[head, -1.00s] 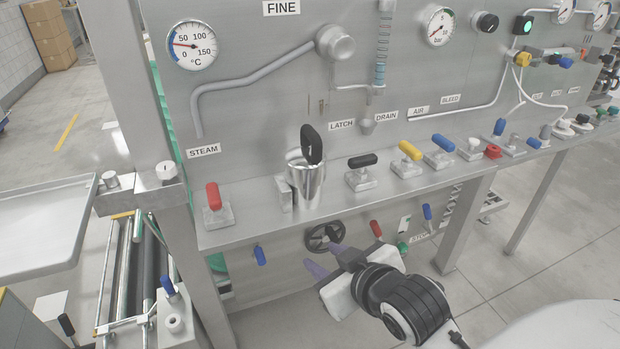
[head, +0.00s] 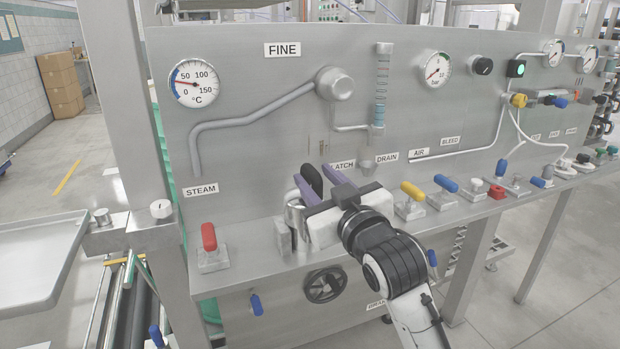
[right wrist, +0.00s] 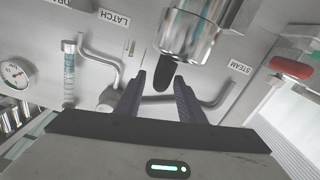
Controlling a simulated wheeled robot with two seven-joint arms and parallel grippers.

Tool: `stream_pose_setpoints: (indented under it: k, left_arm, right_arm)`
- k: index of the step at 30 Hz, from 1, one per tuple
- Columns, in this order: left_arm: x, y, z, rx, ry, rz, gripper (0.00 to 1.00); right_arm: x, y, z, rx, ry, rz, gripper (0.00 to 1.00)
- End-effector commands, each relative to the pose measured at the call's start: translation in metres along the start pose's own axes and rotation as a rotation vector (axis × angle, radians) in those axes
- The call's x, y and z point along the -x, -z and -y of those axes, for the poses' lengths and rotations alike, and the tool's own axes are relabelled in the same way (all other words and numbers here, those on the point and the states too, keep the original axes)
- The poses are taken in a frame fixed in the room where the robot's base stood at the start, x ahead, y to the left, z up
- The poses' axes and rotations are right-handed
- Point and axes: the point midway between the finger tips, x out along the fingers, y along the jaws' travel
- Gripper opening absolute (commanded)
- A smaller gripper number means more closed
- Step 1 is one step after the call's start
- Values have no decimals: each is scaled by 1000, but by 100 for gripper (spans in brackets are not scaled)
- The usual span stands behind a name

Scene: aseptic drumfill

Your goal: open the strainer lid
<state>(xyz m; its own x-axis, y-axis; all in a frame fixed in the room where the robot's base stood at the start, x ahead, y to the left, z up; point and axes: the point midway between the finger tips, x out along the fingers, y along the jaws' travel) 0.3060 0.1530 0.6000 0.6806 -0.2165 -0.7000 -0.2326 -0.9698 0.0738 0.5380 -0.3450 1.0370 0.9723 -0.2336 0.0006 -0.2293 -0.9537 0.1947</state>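The strainer is a shiny metal cylinder (head: 293,216) on the panel's ledge, partly hidden behind my right gripper in the head view. Its body hangs at the top of the right wrist view (right wrist: 193,35). Its lid has an upright black handle (head: 312,178), which also shows in the right wrist view (right wrist: 163,77). My right gripper (head: 314,178) is open, its purple fingers on either side of the black handle. In the right wrist view (right wrist: 160,85) gaps show between handle and fingers. The lid looks closed, though its rim is hidden. My left gripper is out of view.
A red-handled valve (head: 209,240) stands left of the strainer, yellow (head: 413,192) and blue (head: 446,184) ones right. The black-handled valve by the LATCH label is hidden by my gripper. A handwheel (head: 325,285) sits below the ledge. The steel panel (head: 270,120) rises behind.

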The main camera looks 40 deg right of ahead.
Motion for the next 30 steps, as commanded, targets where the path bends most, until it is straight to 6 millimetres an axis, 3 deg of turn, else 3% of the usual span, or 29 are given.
stream_pose_setpoints:
  k: [7,18,24,30]
  left_arm:
    - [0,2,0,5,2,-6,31]
    - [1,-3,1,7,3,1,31]
    - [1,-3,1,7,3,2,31]
    - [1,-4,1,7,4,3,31]
  right_arm:
    - [-31,0,0,0,0,1,36]
    - [-36,0,0,1,1,1,36]
    - [-36,0,0,1,0,1,2]
    - [-36,0,0,2,-1,1,0]
